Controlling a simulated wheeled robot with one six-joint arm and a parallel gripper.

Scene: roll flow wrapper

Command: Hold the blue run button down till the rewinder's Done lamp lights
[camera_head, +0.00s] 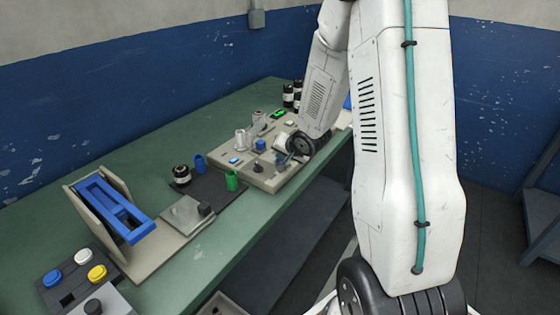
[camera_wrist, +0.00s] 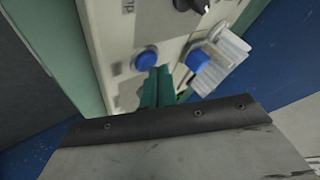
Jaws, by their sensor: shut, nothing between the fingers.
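The rewinder (camera_head: 217,154) is a beige panel on the green bench. In the wrist view, a round blue button (camera_wrist: 146,60) sits flush on its face, with a label beside it that I cannot read. My gripper (camera_wrist: 160,72) is shut and empty, its green fingertips beside the button in the picture. I cannot tell whether they touch the panel. My gripper (camera_head: 286,158) is partly hidden by the wrist in the head view. A green light (camera_head: 278,114) glows at the back of the panel; I cannot tell whether it is the Done lamp.
A second blue piece (camera_wrist: 198,61) with a pale ribbed part stands right of the fingers, close to them. A black knob (camera_wrist: 191,4) is above. Spools (camera_head: 241,139), a blue frame (camera_head: 112,207) and a coloured button box (camera_head: 72,279) stand on the bench (camera_head: 150,150).

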